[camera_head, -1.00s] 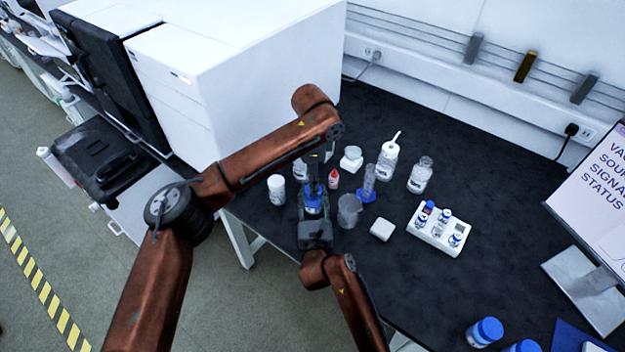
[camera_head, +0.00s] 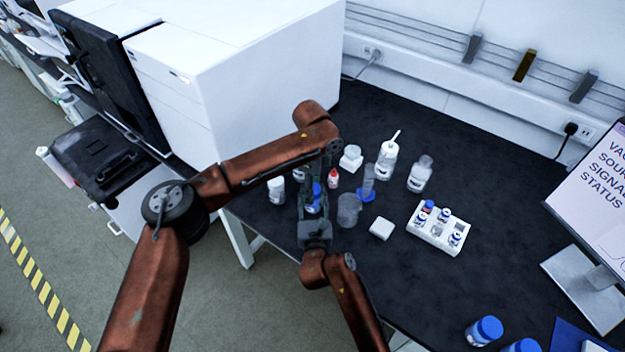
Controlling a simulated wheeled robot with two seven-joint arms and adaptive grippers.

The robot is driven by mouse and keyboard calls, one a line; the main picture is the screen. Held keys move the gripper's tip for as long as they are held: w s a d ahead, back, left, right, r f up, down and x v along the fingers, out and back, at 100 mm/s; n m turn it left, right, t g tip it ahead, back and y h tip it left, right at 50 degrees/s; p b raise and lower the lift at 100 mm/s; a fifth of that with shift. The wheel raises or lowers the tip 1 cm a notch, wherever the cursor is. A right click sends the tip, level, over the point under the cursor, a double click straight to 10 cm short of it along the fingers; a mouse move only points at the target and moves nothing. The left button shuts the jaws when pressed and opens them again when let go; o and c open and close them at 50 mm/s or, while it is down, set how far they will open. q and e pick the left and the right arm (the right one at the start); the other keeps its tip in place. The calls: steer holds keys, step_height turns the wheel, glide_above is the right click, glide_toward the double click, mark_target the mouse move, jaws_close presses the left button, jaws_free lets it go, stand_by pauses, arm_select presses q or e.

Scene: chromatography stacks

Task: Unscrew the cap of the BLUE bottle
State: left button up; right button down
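The blue bottle (camera_head: 313,208) stands near the table's front edge, with its blue cap (camera_head: 316,189) partly covered by my grippers. My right gripper (camera_head: 313,201) comes in from the bottom, its fingers on either side of the bottle body, and appears shut on it. My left gripper (camera_head: 318,178) points down from above, right at the cap. The wrist hides much of its fingers, so I cannot tell whether they touch the cap or are closed.
A white vial rack (camera_head: 425,238) is to the right. The large white instrument (camera_head: 250,90) stands behind.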

arm_select(q)
steer(key=shift+f, duration=0.2)
steer(key=c, duration=1.2)
steer(key=n, duration=0.5)
steer(key=shift+r, duration=0.1)
stand_by(0.6)
steer(key=o, duration=1.3)
